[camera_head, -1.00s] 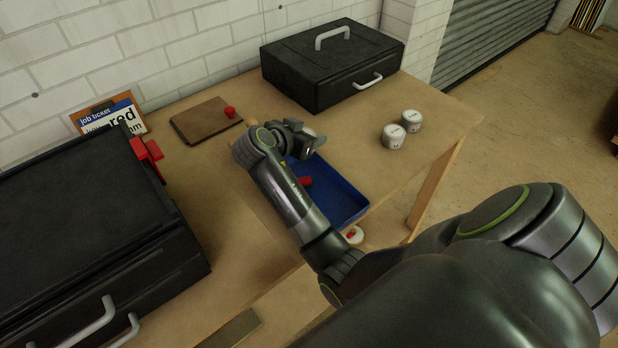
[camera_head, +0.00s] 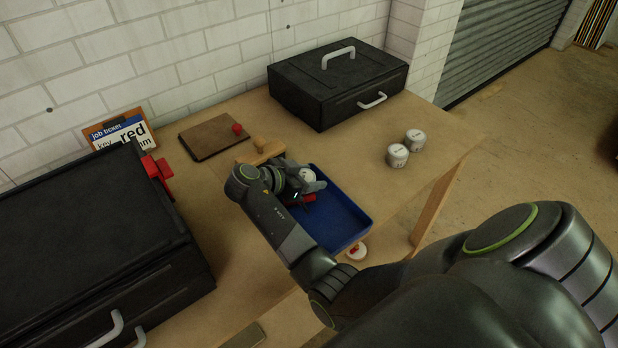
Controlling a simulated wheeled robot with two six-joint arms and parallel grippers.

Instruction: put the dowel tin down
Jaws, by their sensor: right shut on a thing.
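My right gripper (camera_head: 312,187) is shut on a small white tin, the dowel tin (camera_head: 307,175), at the back left corner of the blue tray (camera_head: 347,222). The arm and fingers hide part of the tin, and I cannot tell whether it touches anything below. My left gripper is not in view.
A red piece (camera_head: 308,198) lies by the gripper in the tray. A wooden block with a knob (camera_head: 262,151) and a brown board (camera_head: 212,137) lie behind. Black cases stand at back (camera_head: 338,85) and left (camera_head: 90,235). A white-and-red item (camera_head: 357,251) is at the tray's front.

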